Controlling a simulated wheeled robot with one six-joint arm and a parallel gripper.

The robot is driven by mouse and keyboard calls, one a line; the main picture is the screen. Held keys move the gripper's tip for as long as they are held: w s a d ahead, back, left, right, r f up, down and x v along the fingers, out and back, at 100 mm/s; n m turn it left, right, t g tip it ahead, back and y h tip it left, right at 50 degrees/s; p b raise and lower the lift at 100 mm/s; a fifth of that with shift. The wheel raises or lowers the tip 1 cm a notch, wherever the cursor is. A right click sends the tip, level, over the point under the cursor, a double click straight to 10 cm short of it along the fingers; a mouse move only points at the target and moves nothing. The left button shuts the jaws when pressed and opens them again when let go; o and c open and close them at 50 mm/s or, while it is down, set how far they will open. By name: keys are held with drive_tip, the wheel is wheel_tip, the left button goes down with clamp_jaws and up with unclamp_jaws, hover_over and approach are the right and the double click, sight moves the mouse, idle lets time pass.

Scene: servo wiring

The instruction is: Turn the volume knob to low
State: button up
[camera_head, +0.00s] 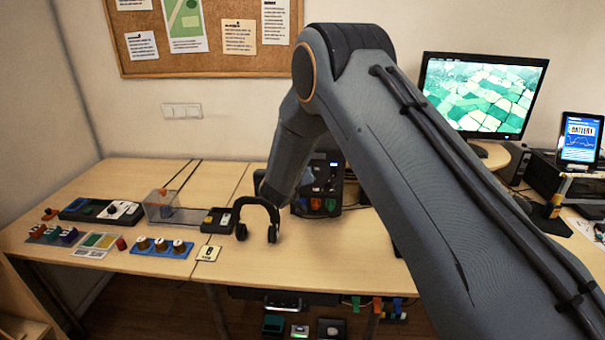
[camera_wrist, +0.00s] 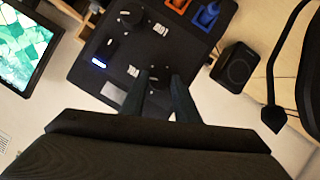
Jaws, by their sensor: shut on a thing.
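A black control panel (camera_wrist: 100,45) fills the upper middle of the wrist view. My gripper (camera_wrist: 159,84) reaches onto its face, with its two fingers closed around a small dark knob (camera_wrist: 155,73). The knob is mostly hidden between the fingers, so I cannot tell where it points. Small white labels beside the knobs are too blurred to read. A second, larger black knob (camera_wrist: 131,15) stands further up the panel, apart from my gripper. In the head view the panel (camera_head: 322,172) stands upright on the desk, partly behind my arm, which hides my fingertips.
Blue (camera_wrist: 207,14) and orange sockets sit near the panel's edge. A small black speaker (camera_wrist: 236,67) and black headphones on a stand (camera_head: 257,212) are beside the panel. A monitor (camera_head: 484,95) is at the right. Switch boxes and a knob board (camera_head: 160,246) occupy the left desk.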

drive_tip(key=shift+r+n, duration=0.1)
drive_tip(key=shift+n, duration=0.3)
idle(0.3)
drive_tip(key=o, duration=1)
drive_tip(key=shift+o, duration=0.2)
drive_tip(key=b+v, duration=0.2)
drive_tip(key=v, duration=0.5)
drive_tip(key=shift+s+a, duration=0.25)
drive_tip(key=shift+s, duration=0.1)
